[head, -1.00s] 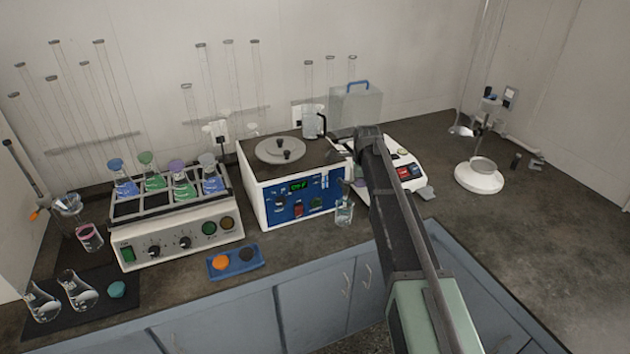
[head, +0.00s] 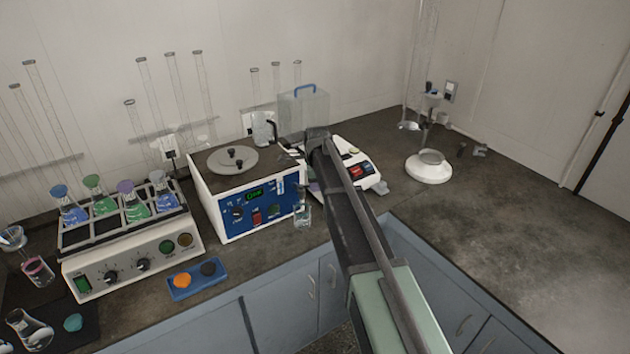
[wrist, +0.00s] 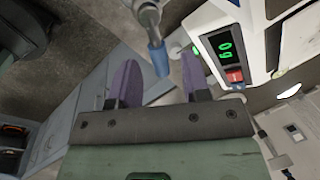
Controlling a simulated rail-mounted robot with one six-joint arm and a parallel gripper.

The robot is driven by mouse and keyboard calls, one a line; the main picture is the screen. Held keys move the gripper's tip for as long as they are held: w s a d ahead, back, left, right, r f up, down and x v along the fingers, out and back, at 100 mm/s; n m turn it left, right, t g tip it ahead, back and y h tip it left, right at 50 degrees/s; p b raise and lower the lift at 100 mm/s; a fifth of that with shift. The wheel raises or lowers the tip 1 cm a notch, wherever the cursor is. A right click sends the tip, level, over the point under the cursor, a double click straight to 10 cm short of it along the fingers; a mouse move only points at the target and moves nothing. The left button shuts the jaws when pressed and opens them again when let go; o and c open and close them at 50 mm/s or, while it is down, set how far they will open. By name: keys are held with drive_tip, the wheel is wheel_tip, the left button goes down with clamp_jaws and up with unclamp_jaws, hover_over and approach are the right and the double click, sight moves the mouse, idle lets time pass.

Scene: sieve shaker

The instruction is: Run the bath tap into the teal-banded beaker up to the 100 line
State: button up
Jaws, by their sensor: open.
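The water bath (head: 245,190) is a white box with a blue control panel and a lit green display. A clear beaker (head: 302,216) stands at its front right corner; its band colour and water level are too small to read. My gripper (head: 315,186) is mostly hidden behind my arm, just right of this corner. In the wrist view my gripper (wrist: 158,88) is open, with purple pads and nothing held. A grey metal fitting with a blue tip (wrist: 158,60), possibly the tap, lies ahead between the pads. The beaker is not clearly visible there.
A pink-banded beaker (head: 38,271) stands at the far left, beside a rack of flasks (head: 120,215). A blue tray (head: 197,279) with an orange item sits at the front. A white instrument (head: 350,165) stands right of the bath. The right counter is mostly clear.

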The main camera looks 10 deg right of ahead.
wheel_tip(320, 180, up, 10)
drive_tip(key=s+p, duration=0.2)
drive_tip(key=p, duration=0.6)
drive_tip(key=shift+p, duration=0.3)
drive_tip(key=shift+a+f, duration=0.1)
drive_tip(key=shift+f, duration=0.05)
idle(1.0)
